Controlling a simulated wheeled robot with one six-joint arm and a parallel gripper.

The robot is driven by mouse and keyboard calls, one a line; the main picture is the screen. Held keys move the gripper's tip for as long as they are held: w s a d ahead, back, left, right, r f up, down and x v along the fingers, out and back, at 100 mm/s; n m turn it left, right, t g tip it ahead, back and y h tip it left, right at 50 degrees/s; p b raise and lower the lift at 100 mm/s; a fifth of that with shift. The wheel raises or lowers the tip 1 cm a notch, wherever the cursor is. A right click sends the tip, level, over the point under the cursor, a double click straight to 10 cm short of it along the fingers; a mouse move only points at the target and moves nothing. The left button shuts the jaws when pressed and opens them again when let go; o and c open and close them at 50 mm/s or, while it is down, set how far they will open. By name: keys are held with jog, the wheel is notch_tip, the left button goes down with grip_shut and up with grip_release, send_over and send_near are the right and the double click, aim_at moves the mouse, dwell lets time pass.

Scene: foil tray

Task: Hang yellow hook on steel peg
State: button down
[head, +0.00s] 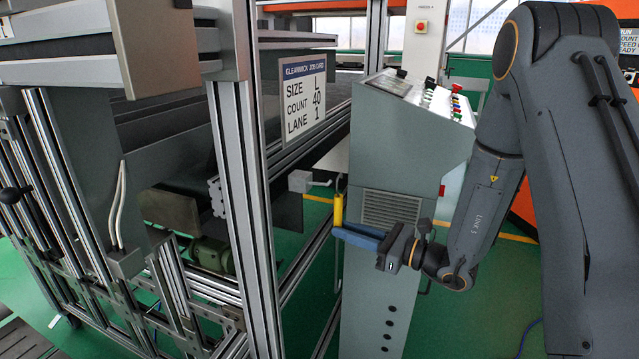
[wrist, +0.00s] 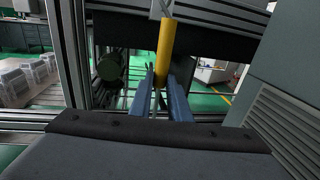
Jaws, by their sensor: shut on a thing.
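The steel peg (head: 321,183) sticks out to the right from a pale block on the machine frame. The metal top of the hook is close to the peg's tip; I cannot tell whether they touch. In the wrist view the yellow grip (wrist: 166,48) rises from between the finger ends (wrist: 160,76), and its metal top is cut off by the upper edge.
An aluminium-framed machine (head: 245,170) with a job card (head: 304,100) stands left of the hook. A grey control cabinet (head: 392,210) with buttons stands close behind and right of my gripper. Green floor (head: 490,300) is open at the lower right.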

jog(key=shift+s+x, duration=0.15)
jog(key=shift+x, duration=1.05)
jog(key=shift+s+x, duration=0.2)
jog(key=shift+x, duration=0.95)
jog(key=shift+a+f+b, duration=0.2)
jog(key=shift+f+b, duration=0.7)
jog(key=shift+f, duration=0.1)
dwell(0.9)
dwell(0.4)
jog(key=c, duration=1.6)
grip_release()
